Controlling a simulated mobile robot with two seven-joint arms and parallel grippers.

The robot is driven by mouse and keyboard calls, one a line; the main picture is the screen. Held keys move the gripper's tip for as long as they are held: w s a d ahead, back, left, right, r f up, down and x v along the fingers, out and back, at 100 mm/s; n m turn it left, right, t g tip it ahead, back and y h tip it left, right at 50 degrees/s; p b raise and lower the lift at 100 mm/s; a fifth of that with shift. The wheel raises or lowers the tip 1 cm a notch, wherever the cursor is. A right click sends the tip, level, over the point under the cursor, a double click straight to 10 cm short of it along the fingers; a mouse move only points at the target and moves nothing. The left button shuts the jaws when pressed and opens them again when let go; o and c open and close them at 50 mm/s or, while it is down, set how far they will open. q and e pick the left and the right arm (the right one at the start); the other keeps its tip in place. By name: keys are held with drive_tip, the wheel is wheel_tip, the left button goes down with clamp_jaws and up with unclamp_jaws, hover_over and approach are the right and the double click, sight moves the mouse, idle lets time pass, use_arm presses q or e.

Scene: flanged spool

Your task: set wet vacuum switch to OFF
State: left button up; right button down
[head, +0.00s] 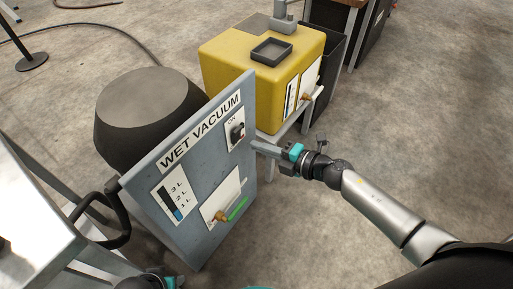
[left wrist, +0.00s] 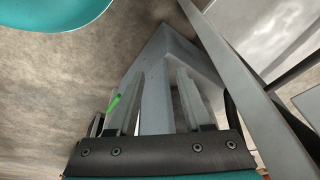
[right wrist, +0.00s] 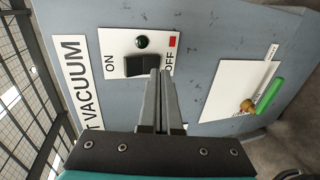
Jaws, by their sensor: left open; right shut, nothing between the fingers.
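The wet vacuum (head: 205,165) is a grey-blue panel in front of a dark drum (head: 145,110). Its black switch (head: 237,132) sits on a white plate at the upper right; the right wrist view shows the switch (right wrist: 139,66) between the ON and OFF labels. I cannot tell which side is pressed in. My right gripper (head: 257,147) is shut and empty, its tips (right wrist: 160,73) at the OFF side of the switch; contact is unclear. My left gripper (left wrist: 156,85) is open and empty, low near the panel's lower part.
A dark green lamp (right wrist: 142,42) and red square (right wrist: 173,41) are on the switch plate. A yellow machine (head: 240,75) stands behind the panel to the right. A metal table (head: 35,220) is at the left. Floor at the right is clear.

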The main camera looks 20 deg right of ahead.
use_arm(q)
drive_tip(key=shift+s+a+f+p, duration=0.1)
drive_tip(key=shift+s+f+p, duration=0.25)
drive_tip(key=shift+f, duration=0.2)
drive_tip(key=shift+s+f+p, duration=0.25)
drive_tip(key=shift+s+f, duration=0.05)
drive_tip(key=shift+f, duration=0.2)
use_arm(e)
drive_tip(key=s+d, duration=0.6)
drive_tip(key=s, duration=0.2)
drive_tip(key=shift+f, duration=0.15)
drive_tip(key=shift+d, duration=0.1)
